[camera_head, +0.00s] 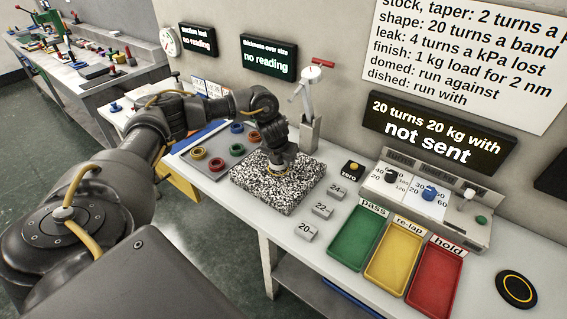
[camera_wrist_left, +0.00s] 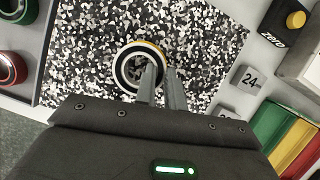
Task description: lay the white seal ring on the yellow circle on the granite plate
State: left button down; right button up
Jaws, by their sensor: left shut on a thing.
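The white seal ring (camera_wrist_left: 121,68) shows in the left wrist view over the speckled granite plate (camera_wrist_left: 205,38), with dark edging and the plate's speckle visible through its hole. A thin arc of the yellow circle (camera_wrist_left: 152,44) shows past the ring's upper right edge. My left gripper (camera_wrist_left: 161,72) is shut on the ring's wall at its right side. Whether the ring touches the plate, I cannot tell. In the head view my left gripper (camera_head: 279,164) points down at the middle of the granite plate (camera_head: 258,193); the ring is hardly visible there. My right gripper is out of view.
A grey tray with coloured rings (camera_head: 199,153) lies left of the plate. Blocks marked 24, 22 and 20 (camera_head: 307,230) stand to its right, before the green (camera_head: 357,236), yellow (camera_head: 394,250) and red (camera_head: 436,275) trays. A lever post (camera_head: 309,125) stands behind the plate.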

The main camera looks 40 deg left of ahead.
pick_arm(q)
jog(key=shift+f, duration=0.8)
jog(key=shift+f, duration=0.15)
jog(key=c, duration=1.5)
grip_release()
jog(key=v, duration=1.2)
